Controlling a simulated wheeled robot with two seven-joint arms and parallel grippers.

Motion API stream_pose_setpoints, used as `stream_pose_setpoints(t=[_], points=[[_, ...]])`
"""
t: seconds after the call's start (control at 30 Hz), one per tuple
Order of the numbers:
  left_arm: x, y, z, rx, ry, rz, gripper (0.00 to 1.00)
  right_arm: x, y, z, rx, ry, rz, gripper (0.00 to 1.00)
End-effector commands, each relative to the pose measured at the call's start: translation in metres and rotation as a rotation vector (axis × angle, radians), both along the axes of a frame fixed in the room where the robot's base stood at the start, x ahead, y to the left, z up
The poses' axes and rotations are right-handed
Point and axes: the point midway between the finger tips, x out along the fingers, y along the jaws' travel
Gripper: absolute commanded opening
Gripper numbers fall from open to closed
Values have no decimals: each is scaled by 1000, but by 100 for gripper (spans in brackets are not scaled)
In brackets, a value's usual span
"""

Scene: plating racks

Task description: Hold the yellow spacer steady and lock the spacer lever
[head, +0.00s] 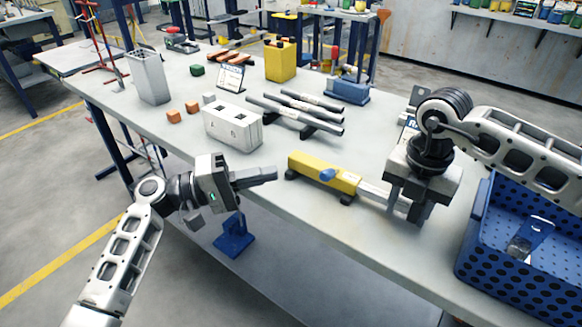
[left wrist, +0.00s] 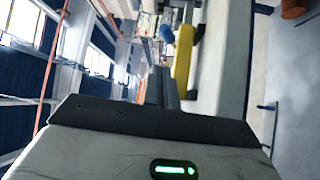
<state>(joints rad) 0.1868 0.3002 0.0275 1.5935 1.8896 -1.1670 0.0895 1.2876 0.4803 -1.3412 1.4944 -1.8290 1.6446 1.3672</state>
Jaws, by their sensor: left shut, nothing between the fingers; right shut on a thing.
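The yellow spacer (head: 338,176) lies on the grey table near its front edge, with a blue lever knob (head: 327,175) on its side and a grey bar extending from its right end. In the left wrist view the yellow spacer (left wrist: 183,55) and the blue knob (left wrist: 167,34) show ahead of the fingers. My left gripper (head: 274,174) is shut and empty, just left of the spacer's left end and apart from it. My right gripper (head: 409,212) is shut on the grey bar (head: 374,192) at the spacer's right; its fingers partly hide the grip.
A blue perforated crate (head: 478,268) stands at the right, near my right arm. Behind the spacer are dark rods (head: 300,110) on a rack and a white block with holes (head: 232,128). The tabletop (head: 350,245) in front of the spacer is clear.

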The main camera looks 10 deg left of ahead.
Motion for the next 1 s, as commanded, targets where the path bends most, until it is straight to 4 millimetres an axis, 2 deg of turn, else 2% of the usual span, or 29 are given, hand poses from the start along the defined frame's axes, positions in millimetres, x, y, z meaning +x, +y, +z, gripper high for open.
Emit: stream_pose_setpoints(t=[0.1,0.2,0.63,0.67,0.7,0.8,1.0], points=[[-6,15,-2,1,0,1,0,0,0,0,1,0,1,9],[-9,21,-3,0,1,0,0,0,0,0,1,0,1,9],[-10,23,-3,-1,1,0,0,0,0,0,1,0,2,9],[-10,23,-3,-1,0,0,6,0,0,0,1,0,2,9],[-10,23,-3,1,0,0,17,0,0,0,1,0,2,9],[-9,19,-5,31,1,6,41,0,0,0,0,1,2,9],[3,-5,-17,251,-14,82,41,0,0,0,0,1,3,9]])
